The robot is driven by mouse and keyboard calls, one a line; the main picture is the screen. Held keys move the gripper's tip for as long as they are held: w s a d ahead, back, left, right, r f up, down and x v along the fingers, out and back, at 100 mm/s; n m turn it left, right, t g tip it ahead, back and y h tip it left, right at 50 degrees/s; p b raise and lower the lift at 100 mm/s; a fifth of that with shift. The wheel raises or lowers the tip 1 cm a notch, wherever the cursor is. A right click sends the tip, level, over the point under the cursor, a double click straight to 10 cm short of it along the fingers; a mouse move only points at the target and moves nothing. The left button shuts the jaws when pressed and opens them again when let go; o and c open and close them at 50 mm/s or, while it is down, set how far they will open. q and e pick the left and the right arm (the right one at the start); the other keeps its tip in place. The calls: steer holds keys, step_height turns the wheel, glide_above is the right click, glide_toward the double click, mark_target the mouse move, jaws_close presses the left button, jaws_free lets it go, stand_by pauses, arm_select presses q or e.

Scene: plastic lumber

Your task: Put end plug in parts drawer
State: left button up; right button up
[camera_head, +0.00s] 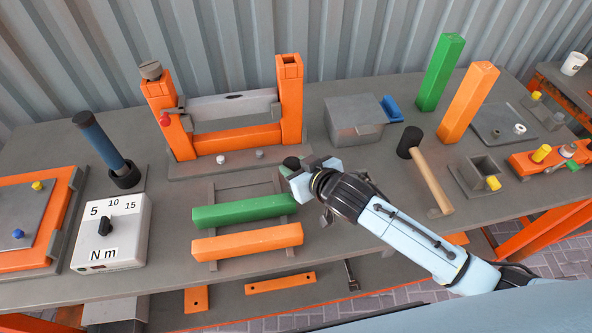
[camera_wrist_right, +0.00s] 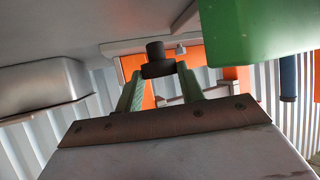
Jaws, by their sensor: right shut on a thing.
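My right gripper (camera_head: 294,168) is above the middle of the table, between the orange frame and the green beam. It is shut on a dark, stepped round piece, which looks like the end plug (camera_head: 291,162). In the right wrist view the end plug (camera_wrist_right: 157,60) sits between the tips of the two green fingers (camera_wrist_right: 157,80). A grey box (camera_head: 355,122) with a blue handle (camera_head: 391,108), apparently the parts drawer, stands to the right of the gripper. It looks closed, and its inside is hidden. My left gripper is not in view.
An orange frame (camera_head: 228,140) stands behind the gripper. Green (camera_head: 243,211) and orange (camera_head: 247,242) beams lie in front. A black-headed mallet (camera_head: 430,180) and upright green (camera_head: 439,72) and orange (camera_head: 467,102) posts stand right. A torque box (camera_head: 112,232) is at left.

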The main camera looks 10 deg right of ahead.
steer(key=shift+f, duration=0.45)
